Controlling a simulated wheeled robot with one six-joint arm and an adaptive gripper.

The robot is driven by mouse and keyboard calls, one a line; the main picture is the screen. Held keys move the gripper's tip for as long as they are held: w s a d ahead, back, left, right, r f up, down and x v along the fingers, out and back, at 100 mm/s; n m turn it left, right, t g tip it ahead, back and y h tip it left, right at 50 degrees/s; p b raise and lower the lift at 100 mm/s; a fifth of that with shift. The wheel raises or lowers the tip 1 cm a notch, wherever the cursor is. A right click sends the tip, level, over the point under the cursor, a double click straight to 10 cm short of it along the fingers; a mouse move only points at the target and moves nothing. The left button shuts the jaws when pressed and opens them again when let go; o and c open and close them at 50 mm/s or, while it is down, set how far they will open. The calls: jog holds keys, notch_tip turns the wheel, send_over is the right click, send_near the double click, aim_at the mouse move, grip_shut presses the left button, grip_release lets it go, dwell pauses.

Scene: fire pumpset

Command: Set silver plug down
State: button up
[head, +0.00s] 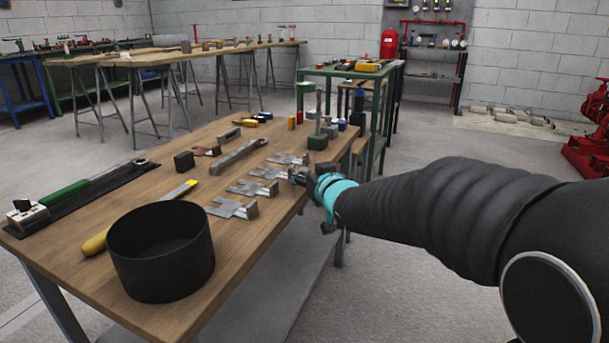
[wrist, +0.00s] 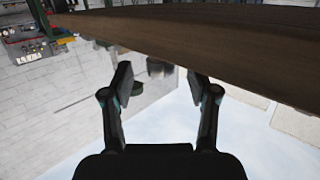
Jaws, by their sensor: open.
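My gripper (head: 299,175) is at the right edge of the wooden table (head: 185,287), beside the row of flat metal brackets. In the wrist view my gripper (wrist: 160,82) is open, its two fingers wide apart, with nothing held between them. I cannot pick out the silver plug for certain. Small grey metal pieces stand at the right ends of the brackets, including the near bracket (head: 232,208), the middle bracket (head: 252,188) and the far bracket (head: 287,159). My gripper partly hides the area by the bracket ends.
A black pot (head: 160,255) stands at the table's near end. A yellow-handled tool (head: 94,243), a green-handled torque wrench (head: 65,193) and a grey wrench (head: 238,157) lie on the table. The table edge (wrist: 250,83) runs close above my fingers in the wrist view.

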grip_shut()
jog(key=shift+r, duration=0.1)
dwell(0.3)
